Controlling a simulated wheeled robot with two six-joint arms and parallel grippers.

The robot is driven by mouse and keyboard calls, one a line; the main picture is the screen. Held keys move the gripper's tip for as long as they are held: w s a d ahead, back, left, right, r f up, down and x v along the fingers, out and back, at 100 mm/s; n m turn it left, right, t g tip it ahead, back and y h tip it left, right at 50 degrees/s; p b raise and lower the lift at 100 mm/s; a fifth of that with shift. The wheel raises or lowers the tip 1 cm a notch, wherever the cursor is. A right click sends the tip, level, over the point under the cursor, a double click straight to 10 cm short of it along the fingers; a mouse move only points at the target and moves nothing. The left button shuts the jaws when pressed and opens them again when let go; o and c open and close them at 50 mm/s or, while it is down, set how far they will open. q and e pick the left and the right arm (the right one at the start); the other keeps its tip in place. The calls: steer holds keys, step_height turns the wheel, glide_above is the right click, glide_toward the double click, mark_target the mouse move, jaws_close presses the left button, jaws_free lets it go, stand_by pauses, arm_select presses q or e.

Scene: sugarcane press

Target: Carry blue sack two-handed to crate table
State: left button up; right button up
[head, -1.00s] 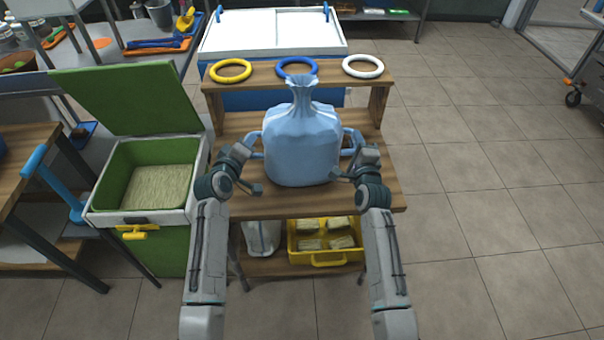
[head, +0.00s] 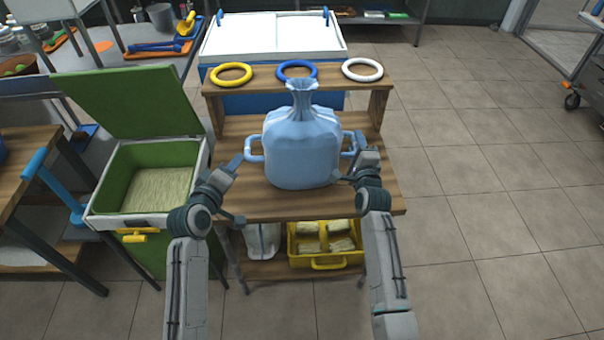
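The blue sack (head: 301,148) stands upright on the wooden table (head: 290,205), its neck gathered at the top. It has a loop handle on each side, the left handle (head: 254,147) in plain view and the right one partly covered by my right gripper. My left gripper (head: 238,190) is open and empty, left of the sack and clear of the left handle. My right gripper (head: 349,160) is at the sack's right side by the right handle; its fingers look apart, and whether they touch the handle is hard to see.
A raised shelf behind the sack holds yellow (head: 231,74), blue (head: 297,70) and white (head: 362,69) rings. A yellow crate (head: 322,262) with pale blocks sits on the lower shelf. An open green bin (head: 125,190) stands left. The floor at right is clear.

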steer(key=shift+s, duration=0.25)
arm_select(q)
steer(key=shift+v, duration=1)
arm_select(e)
steer(key=s, duration=1.1)
steer(key=shift+s+d, duration=0.3)
